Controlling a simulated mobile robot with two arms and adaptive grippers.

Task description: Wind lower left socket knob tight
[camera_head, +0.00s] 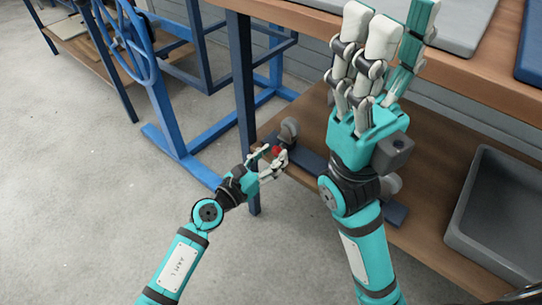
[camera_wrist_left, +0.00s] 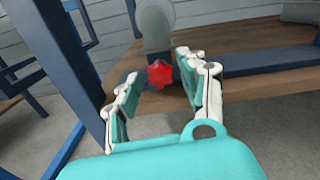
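The red knob (camera_wrist_left: 160,73) sits low on a grey rounded fitting (camera_wrist_left: 154,25) at the lower shelf. In the head view the red knob (camera_head: 277,150) shows small beside the left fingertips. My left gripper (camera_head: 268,161) is at the shelf's front edge. In the left wrist view its fingers (camera_wrist_left: 154,88) are spread to both sides of the knob, with gaps visible. Whether a finger touches the knob is hard to tell. My right gripper (camera_head: 385,62) is raised in the foreground, its fingers pointing up, and nothing shows in it.
The wooden lower shelf (camera_head: 420,232) carries a grey bin (camera_head: 512,215) at the right. A dark blue table leg (camera_head: 243,100) stands just left of the left gripper. A blue frame with a wheel (camera_head: 128,40) stands further left. The floor (camera_head: 80,200) is clear.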

